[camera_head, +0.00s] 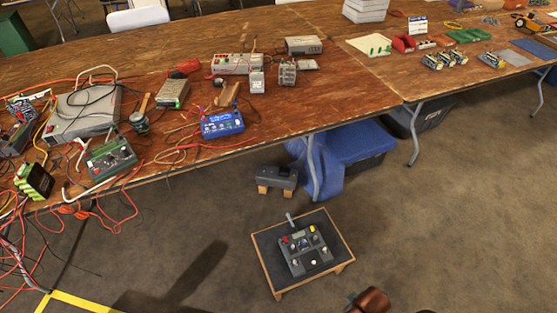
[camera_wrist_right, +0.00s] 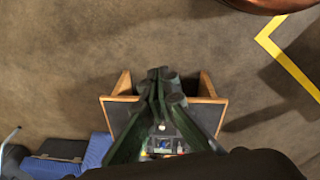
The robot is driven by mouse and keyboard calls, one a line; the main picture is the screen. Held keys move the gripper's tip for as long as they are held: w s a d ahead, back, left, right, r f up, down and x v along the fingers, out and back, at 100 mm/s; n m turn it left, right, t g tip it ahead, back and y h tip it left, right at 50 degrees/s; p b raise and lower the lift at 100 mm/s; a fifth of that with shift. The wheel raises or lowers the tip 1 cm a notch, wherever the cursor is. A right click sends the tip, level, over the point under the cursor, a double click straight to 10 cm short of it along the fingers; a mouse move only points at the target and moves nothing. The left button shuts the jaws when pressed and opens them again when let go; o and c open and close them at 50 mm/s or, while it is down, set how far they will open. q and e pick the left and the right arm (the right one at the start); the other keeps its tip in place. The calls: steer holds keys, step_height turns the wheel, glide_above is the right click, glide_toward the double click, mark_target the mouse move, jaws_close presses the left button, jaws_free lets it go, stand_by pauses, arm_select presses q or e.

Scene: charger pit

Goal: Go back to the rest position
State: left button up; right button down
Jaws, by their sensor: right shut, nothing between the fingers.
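My right gripper (camera_wrist_right: 161,76) shows in the middle of the right wrist view, its dark green fingers closed together with nothing between them. Past it, lower in the picture, is a low wooden stand with a dark top (camera_wrist_right: 118,112). A dark control box (camera_wrist_right: 163,142) with buttons and a small screen lies on that stand, partly hidden by my gripper. In the head view the same stand (camera_head: 263,255) and control box (camera_head: 305,252) show whole, with a grey lever standing at the box's back edge. My left gripper is in neither view.
A long wooden table (camera_head: 330,98) holds chargers, a blue device (camera_head: 222,123) and tangled red cables (camera_head: 100,215). A grey block on wooden feet (camera_head: 276,178) and a blue cloth (camera_head: 340,150) are below it.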

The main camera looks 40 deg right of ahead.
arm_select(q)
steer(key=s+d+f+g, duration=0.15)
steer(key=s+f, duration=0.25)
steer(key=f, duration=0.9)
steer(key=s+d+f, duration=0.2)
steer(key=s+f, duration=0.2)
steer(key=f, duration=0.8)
arm_select(e)
steer(key=s+a+f+g, duration=0.15)
steer(key=s+f, duration=0.25)
steer(key=f, duration=0.9)
steer(key=s+a+f, duration=0.2)
steer(key=s+f, duration=0.2)
steer(key=f, duration=0.8)
arm_select(q)
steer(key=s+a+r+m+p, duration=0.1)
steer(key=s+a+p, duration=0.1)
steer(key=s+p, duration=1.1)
steer(key=p, duration=0.5)
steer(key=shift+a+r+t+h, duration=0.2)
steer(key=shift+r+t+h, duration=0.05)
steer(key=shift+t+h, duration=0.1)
arm_select(e)
steer(key=s+d+r+n, duration=0.1)
steer(key=s+d, duration=0.1)
steer(key=s, duration=1.1)
steer(key=shift+r+t+y, duration=0.2)
steer(key=shift+t+y, duration=0.1)
steer(key=shift+t, duration=0.05)
